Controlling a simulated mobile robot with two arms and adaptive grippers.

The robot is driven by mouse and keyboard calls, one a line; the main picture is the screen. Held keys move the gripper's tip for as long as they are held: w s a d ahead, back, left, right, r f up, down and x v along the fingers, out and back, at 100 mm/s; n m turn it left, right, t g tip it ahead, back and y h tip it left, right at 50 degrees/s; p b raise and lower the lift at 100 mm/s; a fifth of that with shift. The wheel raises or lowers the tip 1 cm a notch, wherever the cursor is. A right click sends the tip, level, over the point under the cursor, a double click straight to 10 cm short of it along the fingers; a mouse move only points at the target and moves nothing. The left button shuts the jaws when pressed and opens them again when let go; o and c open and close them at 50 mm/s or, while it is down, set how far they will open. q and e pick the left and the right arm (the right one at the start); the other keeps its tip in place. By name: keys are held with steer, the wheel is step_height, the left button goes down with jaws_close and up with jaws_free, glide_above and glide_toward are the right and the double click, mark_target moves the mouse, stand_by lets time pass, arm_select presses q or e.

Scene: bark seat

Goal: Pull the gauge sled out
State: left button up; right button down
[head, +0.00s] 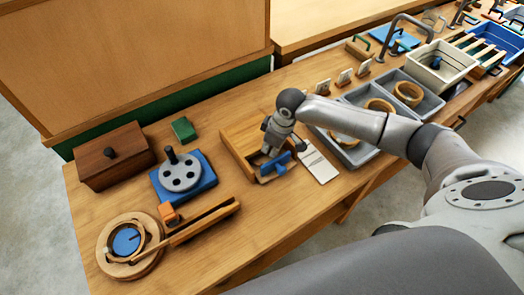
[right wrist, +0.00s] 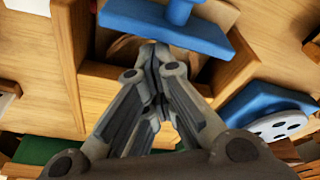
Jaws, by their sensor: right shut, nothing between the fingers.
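The gauge sled looks to be the blue piece with a raised upright part (head: 277,163), at the front of a wooden box-like housing (head: 236,140) in the middle of the bench. In the right wrist view the blue sled (right wrist: 165,24) lies across the open side of the housing, between its wooden walls. My right gripper (head: 268,148) points down into the housing, just behind the blue piece. Its fingertips (right wrist: 154,52) are shut and empty, close to the sled's edge; I cannot tell whether they touch it. My left gripper is out of view.
A blue base with a grey holed disc (head: 181,172) and a dark wooden box (head: 113,155) stand to the left. A white card (head: 318,163) and grey trays (head: 425,104) lie to the right. The bench in front of the housing is clear.

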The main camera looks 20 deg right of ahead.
mark_target(283, 168)
steer(key=shift+s+f, duration=0.7)
steer(key=shift+f, duration=0.3)
steer(key=shift+a, duration=0.1)
steer(key=shift+s, duration=0.1)
steer(key=shift+s+f+g+p, duration=0.2)
steer(key=shift+s+g+p, duration=0.1)
steer(key=shift+s+p, duration=0.65)
steer(key=shift+s+d+r+p, duration=0.1)
steer(key=shift+s+d+p, duration=0.2)
steer(key=shift+s+p, duration=0.45)
steer(key=shift+s+d+r+p, duration=0.1)
steer(key=shift+s+d+p, duration=0.15)
steer(key=shift+s+p, duration=0.5)
steer(key=shift+s+d+p, duration=0.2)
steer(key=shift+s+p, duration=0.65)
steer(key=shift+s, duration=0.35)
steer(key=shift+s+d+p, duration=0.15)
steer(key=shift+s+p, duration=0.7)
steer(key=shift+s, duration=0.3)
step_height(283, 168, up, 7)
steer(key=w+p, duration=0.1)
steer(key=p, duration=0.6)
steer(key=shift+w+a, duration=0.15)
steer(key=shift+w, duration=0.05)
